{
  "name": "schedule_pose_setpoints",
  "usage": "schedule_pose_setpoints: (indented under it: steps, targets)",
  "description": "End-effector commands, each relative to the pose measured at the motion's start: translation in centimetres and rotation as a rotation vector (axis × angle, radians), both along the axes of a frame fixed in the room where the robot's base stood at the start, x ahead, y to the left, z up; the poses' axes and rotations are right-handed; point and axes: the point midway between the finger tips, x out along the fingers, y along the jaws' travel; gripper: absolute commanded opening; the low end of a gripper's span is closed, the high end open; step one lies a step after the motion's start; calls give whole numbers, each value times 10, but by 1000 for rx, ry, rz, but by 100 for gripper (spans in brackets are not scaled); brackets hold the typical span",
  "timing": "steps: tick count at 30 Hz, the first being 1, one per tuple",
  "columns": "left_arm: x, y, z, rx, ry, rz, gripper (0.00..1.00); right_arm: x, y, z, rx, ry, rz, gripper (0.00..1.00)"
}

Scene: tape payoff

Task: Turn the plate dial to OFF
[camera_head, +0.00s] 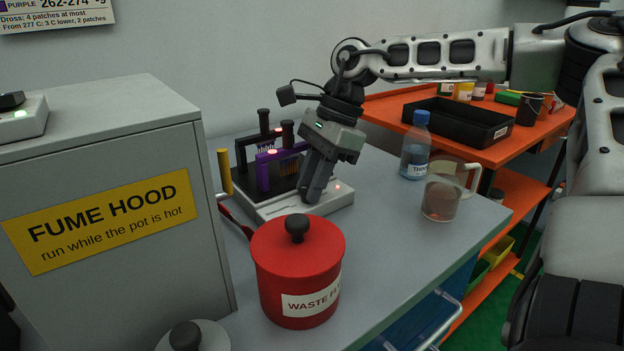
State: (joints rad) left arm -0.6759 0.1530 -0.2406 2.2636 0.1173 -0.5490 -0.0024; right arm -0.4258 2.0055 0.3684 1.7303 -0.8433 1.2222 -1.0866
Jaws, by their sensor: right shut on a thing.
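The hot plate (337,200) has a pale base and a dark top, and sits on the grey bench beside the fume hood. A small red light glows near its right corner. My right gripper (310,194) reaches down to the front of the plate, its fingers shut at the control panel. They appear to be closed on the plate dial, which they hide. I cannot read the dial's setting or its OFF mark. My left gripper is not in view.
Purple and black upright parts (263,172) stand on the plate. A red lidded waste pot (298,278) stands in front. The fume hood (110,255) is left. A blue-capped bottle (415,150) and clear jug (440,197) stand right. An orange cart (478,152) holds a black tray (460,125).

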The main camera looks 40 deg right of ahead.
Motion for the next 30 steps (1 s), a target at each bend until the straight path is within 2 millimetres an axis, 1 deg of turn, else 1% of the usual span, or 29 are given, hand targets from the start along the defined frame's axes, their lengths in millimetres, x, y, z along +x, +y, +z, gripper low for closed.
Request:
schedule_pose_setpoints:
  steps: [2, 3, 4, 13, 17, 20, 30]
  targets:
    - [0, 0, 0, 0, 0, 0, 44, 0, -1, 0, -3, 0, 0, 0]
    - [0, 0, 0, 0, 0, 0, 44, 0, -1, 0, -3, 0, 0, 28]
    - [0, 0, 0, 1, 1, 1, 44, 0, -1, 0, -3, 0, -1, 31]
    - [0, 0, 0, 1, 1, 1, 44, 0, -1, 1, -1, 0, -1, 31]
    - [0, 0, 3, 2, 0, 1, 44, -1, -5, 13, -1, -3, -2, 31]
    - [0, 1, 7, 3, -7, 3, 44, -2, -11, 30, 1, -5, -4, 31]
    - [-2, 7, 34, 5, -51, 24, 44, -11, -42, 106, -1, -3, -3, 31]
